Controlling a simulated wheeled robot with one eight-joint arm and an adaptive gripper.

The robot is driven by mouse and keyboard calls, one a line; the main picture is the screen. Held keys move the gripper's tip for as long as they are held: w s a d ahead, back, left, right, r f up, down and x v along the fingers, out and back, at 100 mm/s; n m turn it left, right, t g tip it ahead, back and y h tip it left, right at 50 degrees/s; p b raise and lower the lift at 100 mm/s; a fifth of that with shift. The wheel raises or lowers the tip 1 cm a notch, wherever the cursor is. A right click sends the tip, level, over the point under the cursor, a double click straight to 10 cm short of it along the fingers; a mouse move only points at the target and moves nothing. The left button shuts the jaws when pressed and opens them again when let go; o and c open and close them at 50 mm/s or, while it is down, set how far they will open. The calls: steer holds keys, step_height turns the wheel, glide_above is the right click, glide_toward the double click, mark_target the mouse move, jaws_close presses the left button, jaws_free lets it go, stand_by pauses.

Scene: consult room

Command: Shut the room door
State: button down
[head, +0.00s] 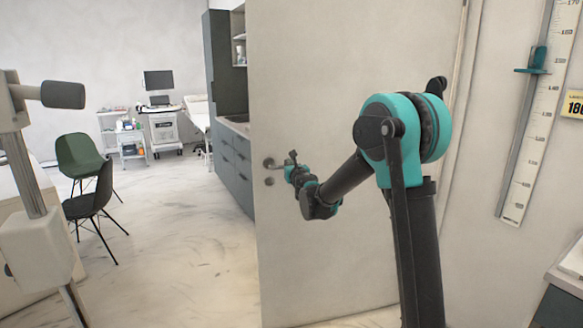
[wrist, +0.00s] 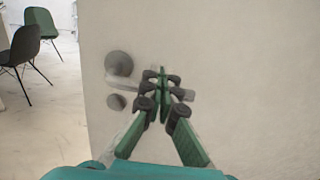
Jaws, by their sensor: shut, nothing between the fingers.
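The room door (head: 335,100) is a plain pale panel standing open in the head view, with the room showing past its left edge. Its round knob or handle base (head: 269,163) sits near that left edge, with a smaller round lock plate below it. In the wrist view the door (wrist: 230,60) fills the middle and right, with the blurred round handle base (wrist: 119,63) left of my fingers. My gripper (head: 292,160) is at the handle's height, just right of it, close to the door face. Its green fingers (wrist: 163,75) are shut with nothing between them. I cannot tell whether they touch the handle.
Two dark chairs (head: 80,155) stand at the left, beyond the door's free edge. Grey cabinets (head: 232,165) run behind the door. A height gauge (head: 530,120) hangs on the right wall. The pale floor (head: 180,240) left of the door is clear.

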mark_target(284, 155)
steer(key=x, duration=0.7)
